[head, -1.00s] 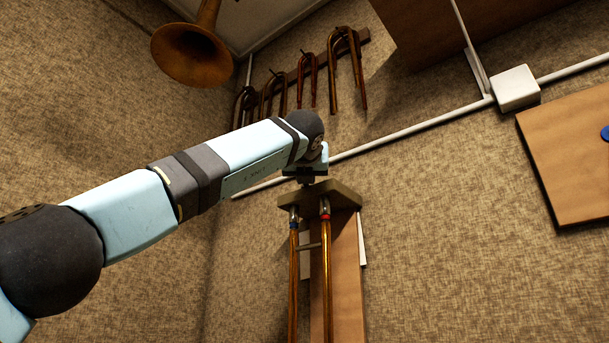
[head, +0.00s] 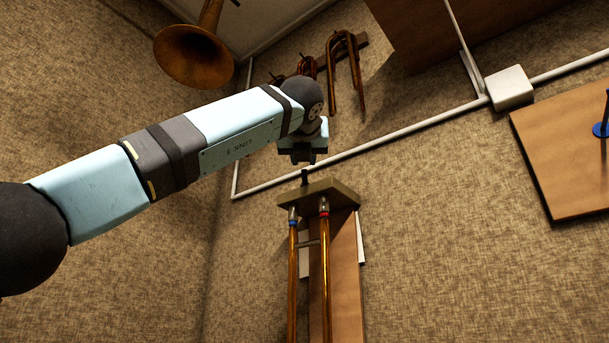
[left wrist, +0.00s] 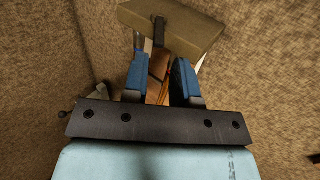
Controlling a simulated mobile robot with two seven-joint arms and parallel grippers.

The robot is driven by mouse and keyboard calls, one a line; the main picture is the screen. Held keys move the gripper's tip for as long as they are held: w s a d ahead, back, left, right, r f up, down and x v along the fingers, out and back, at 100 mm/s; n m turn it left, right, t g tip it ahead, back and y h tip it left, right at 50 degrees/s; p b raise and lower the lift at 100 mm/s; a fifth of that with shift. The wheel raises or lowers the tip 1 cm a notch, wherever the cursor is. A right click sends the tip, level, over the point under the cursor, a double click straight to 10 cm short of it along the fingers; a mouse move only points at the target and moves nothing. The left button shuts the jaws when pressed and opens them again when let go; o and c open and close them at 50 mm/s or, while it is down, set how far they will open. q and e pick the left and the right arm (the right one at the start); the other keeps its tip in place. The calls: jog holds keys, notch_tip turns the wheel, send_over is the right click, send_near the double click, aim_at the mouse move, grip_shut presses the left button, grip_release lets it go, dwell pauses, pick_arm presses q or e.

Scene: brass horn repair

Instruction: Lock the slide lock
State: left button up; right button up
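The slide's two brass tubes (head: 309,275) hang upright below a brownish block (head: 335,193), one with a blue ring and one with a red ring. A small black lever (head: 304,177) stands up from the top of the block; it looks like the slide lock. It also shows in the left wrist view as a dark bar (left wrist: 160,32) on the block (left wrist: 190,33). My left gripper (head: 303,160) is just above the lever, apart from it. In the left wrist view its blue fingers (left wrist: 158,82) are spread with nothing between them. My right gripper is not in view.
A wooden board (head: 340,280) stands behind the tubes. A brass horn bell (head: 195,55) hangs at upper left, and several curved tubes (head: 345,70) hang on the wall rack. A white pipe (head: 400,128) and junction box (head: 510,88) run along the wall.

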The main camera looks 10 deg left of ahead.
pick_arm(q)
jog(key=v, duration=0.6)
jog(key=shift+s+b, duration=0.15)
jog(key=shift+b, duration=0.25)
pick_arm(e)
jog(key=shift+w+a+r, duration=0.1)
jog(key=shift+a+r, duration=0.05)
